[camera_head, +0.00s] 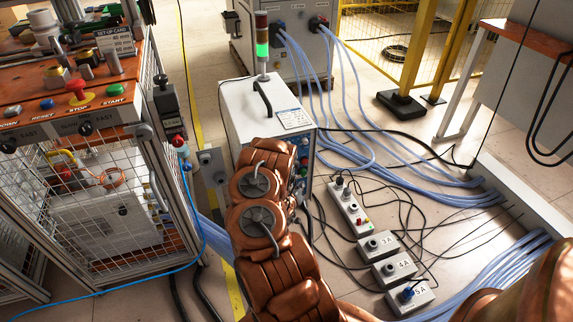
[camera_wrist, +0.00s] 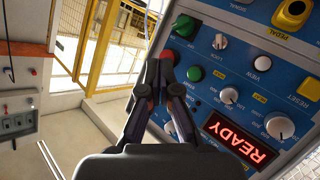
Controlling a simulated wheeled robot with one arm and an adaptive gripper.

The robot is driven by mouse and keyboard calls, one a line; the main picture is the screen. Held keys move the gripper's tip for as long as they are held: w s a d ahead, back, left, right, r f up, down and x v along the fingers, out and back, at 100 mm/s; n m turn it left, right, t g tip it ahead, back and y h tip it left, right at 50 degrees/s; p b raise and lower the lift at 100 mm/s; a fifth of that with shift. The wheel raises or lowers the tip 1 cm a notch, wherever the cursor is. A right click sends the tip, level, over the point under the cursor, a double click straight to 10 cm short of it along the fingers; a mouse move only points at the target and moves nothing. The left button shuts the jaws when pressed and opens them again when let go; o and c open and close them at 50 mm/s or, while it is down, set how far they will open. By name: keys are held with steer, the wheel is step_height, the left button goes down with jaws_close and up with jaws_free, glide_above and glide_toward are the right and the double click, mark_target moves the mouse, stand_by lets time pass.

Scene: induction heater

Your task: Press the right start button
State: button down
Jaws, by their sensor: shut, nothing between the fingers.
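In the wrist view a blue control panel (camera_wrist: 218,62) fills the right side, its labels upside down. A round green button (camera_wrist: 194,73) sits on it, just right of my fingertips. A larger green control (camera_wrist: 184,26) is near the panel's top edge. In the head view my arm hides the gripper. A green button marked START (camera_head: 114,89) is on the bench at left.
The panel has a lit READY display (camera_wrist: 240,137) and several knobs. A white cabinet (camera_head: 248,105) with a lit green stack light (camera_head: 262,50) stands behind my arm. A red STOP button (camera_head: 77,88) is on the left bench. Cables and small boxes (camera_head: 392,268) cover the floor at right.

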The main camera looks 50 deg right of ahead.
steer(key=shift+s+d, duration=0.15)
steer(key=w+d+b, duration=0.4)
steer(key=w+d, duration=0.1)
steer(key=w, duration=0.2)
steer(key=shift+w, duration=0.15)
stand_by(0.3)
steer(key=shift+w, duration=0.1)
stand_by(1.3)
steer(key=shift+w+d, duration=0.1)
steer(key=shift+w, duration=0.15)
